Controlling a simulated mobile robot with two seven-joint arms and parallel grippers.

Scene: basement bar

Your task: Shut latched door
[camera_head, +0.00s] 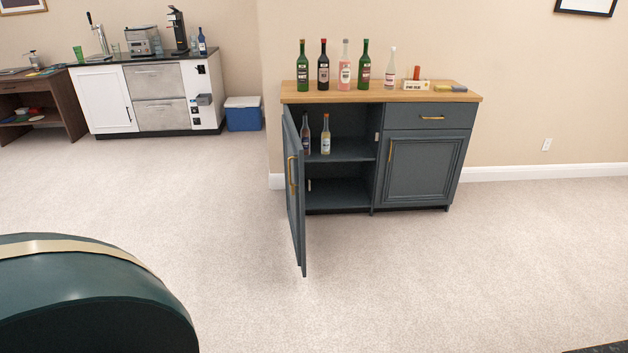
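A dark blue-grey cabinet (376,207) with a wooden top stands against the back wall. Its left door (293,192) hangs open, swung out toward me and seen nearly edge-on, with a brass handle (291,176). The open bay shows a shelf (345,150) with two bottles (325,134) on it. The right door (422,170) and the drawer above it (431,117) are shut. No latch can be made out clearly. Neither of my grippers is in view.
Several bottles (344,66) and a small box (415,85) stand on the cabinet top. A dark green rounded object (90,300) fills the lower left. A white counter (103,100), a blue cooler (243,115) and a brown desk (50,98) stand at back left. Carpet before the cabinet is clear.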

